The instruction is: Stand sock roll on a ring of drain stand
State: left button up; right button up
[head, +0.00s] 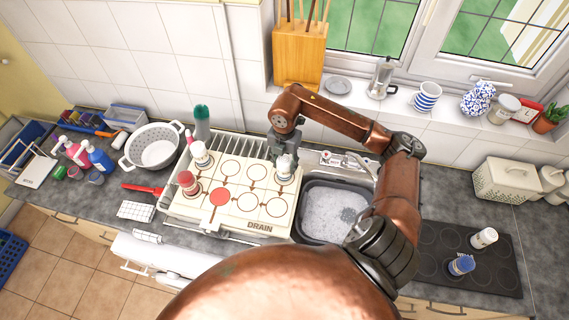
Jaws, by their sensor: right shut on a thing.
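The drain stand (235,221) is a cream board marked with several rings and the word DRAIN, left of the sink. My right gripper (285,154) points down over its back right corner. It is shut on a whitish sock roll (286,170), upright at the back right ring; I cannot tell whether it touches the board. A white roll with a dark red band (201,158) and a red and white roll (188,184) stand at the board's left side. A white roll (484,238) and a blue and white roll (461,265) are on the black hob. My left gripper is not in view.
The sink (308,225) holds suds, with a tap (345,160) behind it. A colander (154,147), bottles (98,156) and a green-topped bottle (202,122) stand left of and behind the board. The middle rings are clear.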

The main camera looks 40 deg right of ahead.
jog(key=shift+f+b, duration=0.4)
jog(key=shift+f, duration=0.15)
jog(key=o, duration=1.4)
jog(key=shift+r+p, duration=3.45)
jog(key=shift+r, duration=3.05)
jog(key=shift+f, duration=0.1)
